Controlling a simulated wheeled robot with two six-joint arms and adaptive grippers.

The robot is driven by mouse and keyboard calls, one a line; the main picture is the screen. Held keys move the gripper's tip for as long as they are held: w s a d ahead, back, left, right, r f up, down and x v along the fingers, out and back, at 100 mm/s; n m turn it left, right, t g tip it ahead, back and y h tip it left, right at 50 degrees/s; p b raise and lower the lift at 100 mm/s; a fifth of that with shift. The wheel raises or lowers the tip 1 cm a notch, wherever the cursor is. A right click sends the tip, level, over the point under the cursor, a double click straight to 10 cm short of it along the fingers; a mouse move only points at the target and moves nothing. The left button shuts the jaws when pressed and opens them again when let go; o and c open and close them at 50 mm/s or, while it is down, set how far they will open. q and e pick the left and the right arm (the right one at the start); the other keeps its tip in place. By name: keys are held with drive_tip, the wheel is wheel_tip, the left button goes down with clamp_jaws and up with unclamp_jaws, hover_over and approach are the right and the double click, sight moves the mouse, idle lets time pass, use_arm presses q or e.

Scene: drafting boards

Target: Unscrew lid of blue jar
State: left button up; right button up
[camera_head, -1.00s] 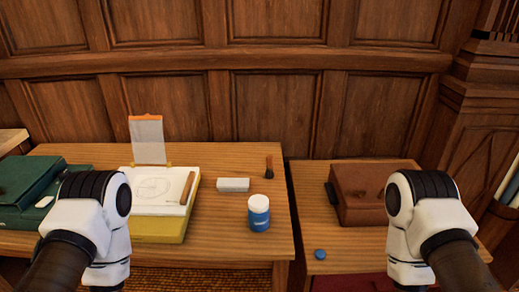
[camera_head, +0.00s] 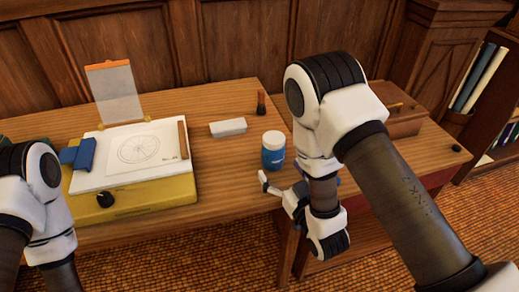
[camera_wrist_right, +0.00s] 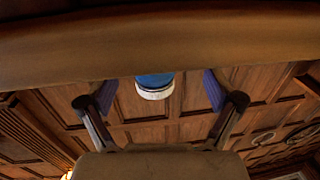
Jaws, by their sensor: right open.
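The blue jar (camera_head: 273,157) stands upright on the wooden table near its right front edge, with a white lid (camera_head: 274,137) on top. My right gripper (camera_head: 268,185) is open and low beside the jar at the table edge, apart from it; its far finger is hard to make out. In the right wrist view, which is upside down, the jar (camera_wrist_right: 155,80) with its white lid (camera_wrist_right: 155,94) appears beyond and between the two spread fingers. My left arm is at the lower left of the head view, but its gripper is outside the picture.
A yellow drafting board (camera_head: 150,200) with a drawing lies left of the jar. A white block (camera_head: 228,128) and a small dark brush-like item (camera_head: 261,104) stand behind. A brown case (camera_head: 403,123) sits on the right table. A gap separates the tables.

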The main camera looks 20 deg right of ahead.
sight(278, 159)
drive_tip(key=shift+w+d+r, duration=0.35)
drive_tip(key=shift+w+r, duration=0.1)
drive_tip(key=shift+r, duration=0.15)
drive_tip(key=w, duration=0.3)
drive_tip(key=w+p, duration=0.1)
drive_tip(key=shift+w+a+f, duration=0.25)
drive_tip(key=shift+a+f, duration=0.15)
drive_tip(key=shift+s+r, duration=0.1)
drive_tip(key=shift+s, duration=0.05)
drive_tip(key=shift+s+d, duration=0.1)
drive_tip(key=c, duration=1.7)
use_arm(q)
drive_tip(key=shift+s+d+r, duration=0.1)
drive_tip(key=shift+s+r, duration=0.15)
drive_tip(key=shift+r, duration=0.2)
drive_tip(key=shift+s+d+r, duration=0.1)
drive_tip(key=shift+s+r, duration=0.15)
drive_tip(key=shift+r, duration=0.2)
drive_tip(key=shift+s, duration=0.1)
use_arm(e)
drive_tip(key=shift+w+r, duration=0.15)
drive_tip(key=shift+w, duration=0.05)
